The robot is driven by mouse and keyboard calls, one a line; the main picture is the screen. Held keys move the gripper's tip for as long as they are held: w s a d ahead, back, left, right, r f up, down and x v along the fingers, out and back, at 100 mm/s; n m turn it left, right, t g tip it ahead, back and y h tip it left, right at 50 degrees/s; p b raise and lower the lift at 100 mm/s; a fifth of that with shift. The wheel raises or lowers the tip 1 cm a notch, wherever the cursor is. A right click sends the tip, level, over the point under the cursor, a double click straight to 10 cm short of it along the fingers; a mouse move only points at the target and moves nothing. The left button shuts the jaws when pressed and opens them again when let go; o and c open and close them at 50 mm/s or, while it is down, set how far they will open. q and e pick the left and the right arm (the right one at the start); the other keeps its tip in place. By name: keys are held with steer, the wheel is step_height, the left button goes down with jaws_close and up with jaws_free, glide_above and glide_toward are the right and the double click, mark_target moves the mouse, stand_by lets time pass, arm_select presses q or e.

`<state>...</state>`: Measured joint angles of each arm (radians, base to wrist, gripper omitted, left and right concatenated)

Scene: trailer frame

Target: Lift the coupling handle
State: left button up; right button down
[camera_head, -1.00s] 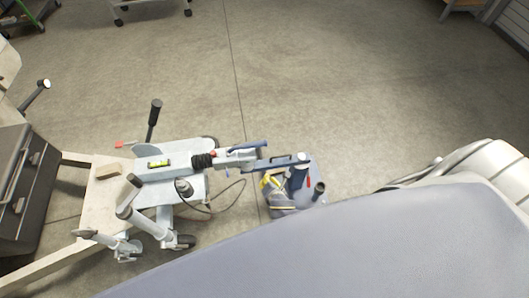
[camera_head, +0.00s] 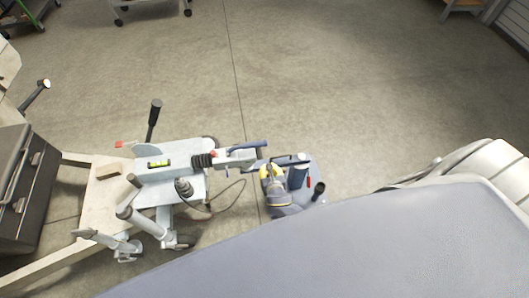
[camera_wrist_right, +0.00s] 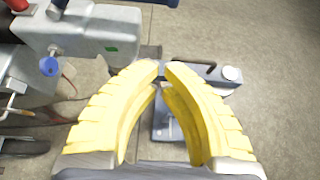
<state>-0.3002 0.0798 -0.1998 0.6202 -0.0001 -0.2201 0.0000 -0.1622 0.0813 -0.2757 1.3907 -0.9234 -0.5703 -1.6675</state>
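The trailer coupling (camera_head: 232,158) is a light grey head at the right end of the drawbar, with a dark blue handle (camera_head: 248,145) along its top. In the right wrist view, the grey coupling body (camera_wrist_right: 95,32) with a green mark is at upper left, and a blue bar, seemingly the handle (camera_wrist_right: 152,2), is cut off by the top edge. My right gripper (camera_head: 271,168) has yellow fingers and is just right of and below the handle, apart from it. In the wrist view its fingertips (camera_wrist_right: 162,68) have a narrow gap with nothing held. My left gripper is out of view.
A dark bar with a pale round cap (camera_wrist_right: 231,73) lies just beyond my right fingers. A black cable (camera_head: 228,195) loops below the coupling.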

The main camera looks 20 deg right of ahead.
steer(key=w+d+f, duration=0.1)
steer(key=w+d, duration=0.1)
steer(key=w, duration=0.7)
steer(key=shift+d+f, duration=0.15)
stand_by(0.9)
stand_by(0.5)
